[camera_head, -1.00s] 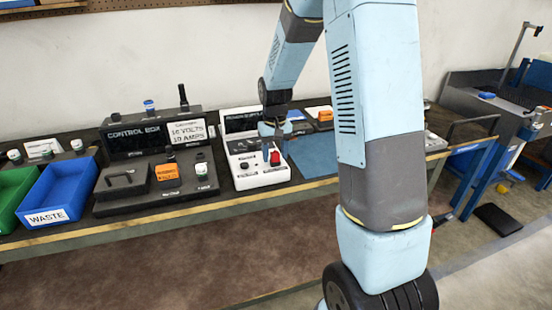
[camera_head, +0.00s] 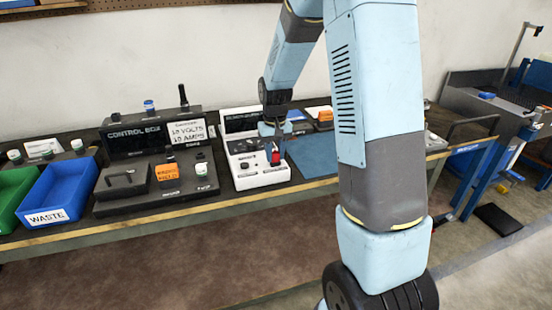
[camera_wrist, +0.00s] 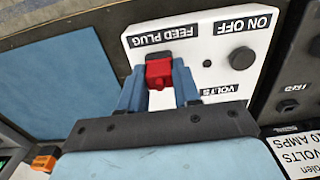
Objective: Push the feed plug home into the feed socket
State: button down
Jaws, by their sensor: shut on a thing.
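The red feed plug (camera_wrist: 159,72) is between the two blue fingers of my gripper (camera_wrist: 160,92) in the wrist view, and the fingers are shut on it. In the head view the red plug (camera_head: 275,158) shows at the right part of the white box (camera_head: 262,180), with my gripper (camera_head: 272,140) just above it. In the wrist view the plug lies over the white panel (camera_wrist: 205,55) next to the "FEED PLUG" label (camera_wrist: 160,36). The feed socket is hidden behind the plug and fingers, so I cannot tell how deep the plug sits.
A black knob (camera_wrist: 242,61) and a small hole are on the white panel. A dark control box (camera_head: 137,138), an orange box (camera_head: 167,174) and a blue WASTE bin (camera_head: 60,193) stand to the left.

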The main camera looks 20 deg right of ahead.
aim_at(275, 152)
jog(key=shift+r, duration=0.15)
jog(key=shift+r, duration=2.8)
